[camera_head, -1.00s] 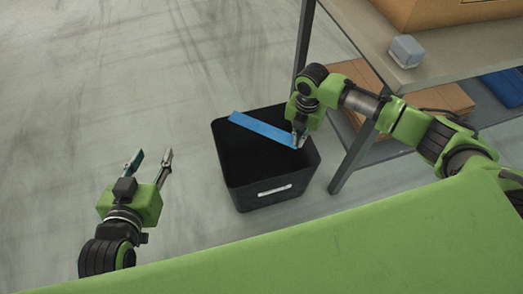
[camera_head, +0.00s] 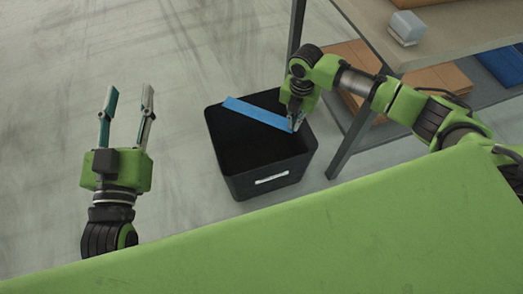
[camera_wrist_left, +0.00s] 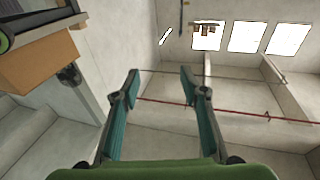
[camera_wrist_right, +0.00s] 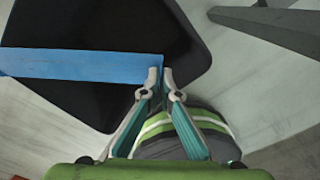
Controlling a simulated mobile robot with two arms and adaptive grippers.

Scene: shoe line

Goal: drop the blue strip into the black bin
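The blue strip (camera_head: 255,112) is held by one end in my right gripper (camera_head: 294,122), above the black bin's opening. In the right wrist view the fingertips (camera_wrist_right: 161,80) are shut on the strip's end, and the strip (camera_wrist_right: 80,65) reaches left across the dark bin (camera_wrist_right: 110,22). The black bin (camera_head: 262,182) stands upright on the floor with a white label on its front. My left gripper (camera_head: 127,95) is open and empty, left of the bin; its spread fingers also show in the left wrist view (camera_wrist_left: 160,85).
A shelf unit (camera_head: 400,50) stands right of the bin, its leg close to the bin. It carries a small pale block (camera_head: 407,26), with cardboard boxes (camera_head: 438,82) on the lower level. Open floor (camera_head: 150,45) lies to the left.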

